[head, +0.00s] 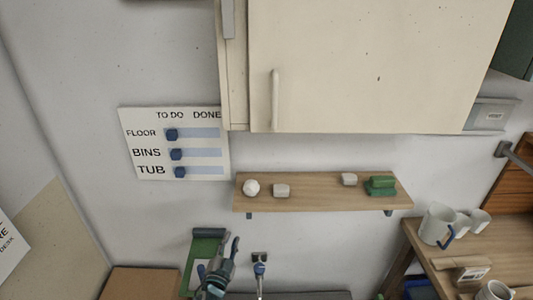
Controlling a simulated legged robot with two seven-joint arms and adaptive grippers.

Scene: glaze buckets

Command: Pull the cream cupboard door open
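The cream cupboard door (380,60) fills the upper right of the head view and looks shut against its cabinet. Its upright bar handle (275,98) is near the door's lower left edge. My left gripper (218,258) is at the bottom of the view, well below the handle and to its left. Its fingers look spread, with nothing seen between them. It touches neither door nor handle. My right gripper is not in view.
A wooden shelf (310,203) under the cupboard carries small white items and a green block (380,186). A task board (145,120) hangs at left. A wooden bench (510,255) with mugs (436,225) stands at right. Wall space between gripper and handle is partly crossed by the shelf.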

